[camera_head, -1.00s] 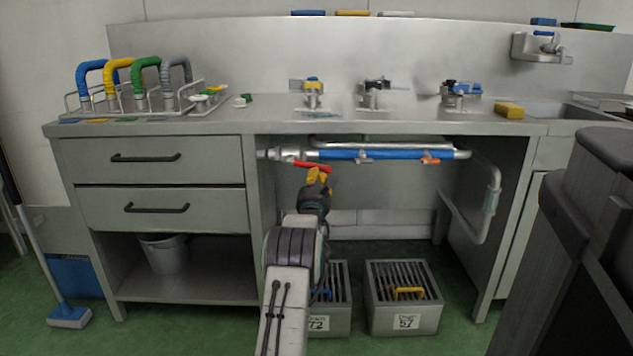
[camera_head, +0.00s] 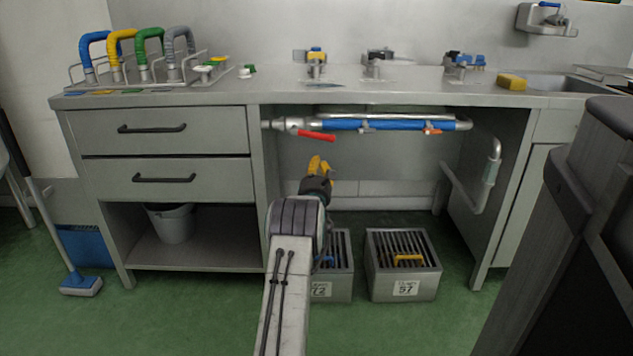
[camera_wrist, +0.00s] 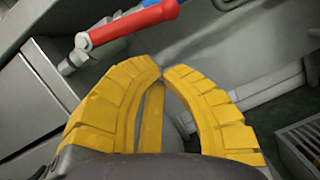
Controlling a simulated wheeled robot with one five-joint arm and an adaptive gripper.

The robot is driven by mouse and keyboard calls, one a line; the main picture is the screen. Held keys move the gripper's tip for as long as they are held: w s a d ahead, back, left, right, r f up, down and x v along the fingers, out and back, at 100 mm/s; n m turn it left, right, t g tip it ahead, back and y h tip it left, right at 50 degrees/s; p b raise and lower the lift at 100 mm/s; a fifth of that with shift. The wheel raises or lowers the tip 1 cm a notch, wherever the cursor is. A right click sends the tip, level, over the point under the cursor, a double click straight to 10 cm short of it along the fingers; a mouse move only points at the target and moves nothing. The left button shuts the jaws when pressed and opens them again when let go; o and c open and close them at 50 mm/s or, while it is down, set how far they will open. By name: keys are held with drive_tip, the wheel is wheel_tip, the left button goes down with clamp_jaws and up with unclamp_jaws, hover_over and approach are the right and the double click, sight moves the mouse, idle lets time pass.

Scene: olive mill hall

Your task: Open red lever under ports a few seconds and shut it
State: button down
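The red lever (camera_head: 316,136) sits on the metal valve at the left end of the pipe under the counter. It points right and slightly down, just below the blue pipe section (camera_head: 355,125). In the wrist view the lever (camera_wrist: 133,22) crosses the top, beyond the fingertips. My gripper (camera_head: 319,158) has yellow fingers and is below the lever, apart from it. In the wrist view the gripper's (camera_wrist: 162,73) fingertips come together with nothing between them.
Two grated boxes, marked 72 (camera_head: 343,288) and 57 (camera_head: 405,289), stand on the floor below. Drawers (camera_head: 155,130) are at the left, and a bent drain pipe (camera_head: 491,172) at the right. A dark object (camera_head: 585,220) fills the right foreground.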

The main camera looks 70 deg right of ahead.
drive_tip(key=p+v, duration=0.1)
drive_tip(key=v, duration=0.6)
drive_tip(key=shift+p, duration=0.3)
drive_tip(key=shift+s+a, duration=0.1)
